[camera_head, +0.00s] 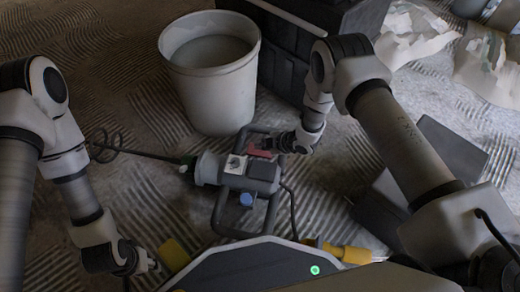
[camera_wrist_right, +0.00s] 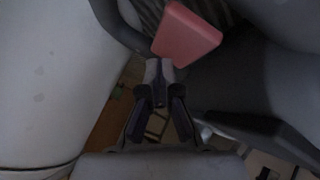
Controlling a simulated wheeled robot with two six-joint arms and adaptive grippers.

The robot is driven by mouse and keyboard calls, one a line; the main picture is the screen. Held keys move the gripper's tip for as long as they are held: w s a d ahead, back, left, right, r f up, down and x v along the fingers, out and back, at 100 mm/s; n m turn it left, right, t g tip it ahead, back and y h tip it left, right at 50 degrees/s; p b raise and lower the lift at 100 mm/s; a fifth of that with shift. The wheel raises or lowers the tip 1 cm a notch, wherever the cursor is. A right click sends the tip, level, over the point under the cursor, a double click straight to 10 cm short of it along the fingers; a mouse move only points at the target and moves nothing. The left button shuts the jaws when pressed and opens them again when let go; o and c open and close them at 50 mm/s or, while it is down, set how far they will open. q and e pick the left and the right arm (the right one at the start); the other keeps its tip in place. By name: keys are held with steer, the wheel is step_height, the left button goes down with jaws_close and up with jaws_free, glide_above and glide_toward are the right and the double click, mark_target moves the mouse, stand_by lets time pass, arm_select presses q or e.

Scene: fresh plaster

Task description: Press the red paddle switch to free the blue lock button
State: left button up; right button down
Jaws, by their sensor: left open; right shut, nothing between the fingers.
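The power mixer (camera_head: 212,168) lies on the ridged floor, its whisk (camera_head: 104,146) pointing left. Its red paddle switch (camera_head: 259,151) is on the far handle side and shows large in the right wrist view (camera_wrist_right: 187,35). The blue lock button (camera_head: 246,199) is on the near side of the body. My right gripper (camera_head: 270,145) is shut and empty, its tips close to the red paddle; in the right wrist view the tips (camera_wrist_right: 158,70) are just below it, and I cannot tell if they touch. My left gripper (camera_head: 152,266) is open and empty at the lower left, away from the mixer.
A white bucket (camera_head: 212,90) stands behind the mixer. A black case (camera_head: 283,50) is at the back. Crumpled bags (camera_head: 415,35) lie at the back right. A yellow-handled tool (camera_head: 350,254) lies near my front. Ridged floor is clear left of the mixer.

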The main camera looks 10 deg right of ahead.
mark_target(261, 151)
steer(key=shift+f, duration=0.4)
steer(key=shift+f+b, duration=0.65)
steer(key=shift+f, duration=0.05)
stand_by(0.6)
steer(key=shift+r+p, duration=1)
steer(key=shift+r, duration=0.1)
step_height(261, 151, up, 5)
steer(key=p, duration=0.4)
steer(key=shift+r, duration=0.1)
stand_by(0.6)
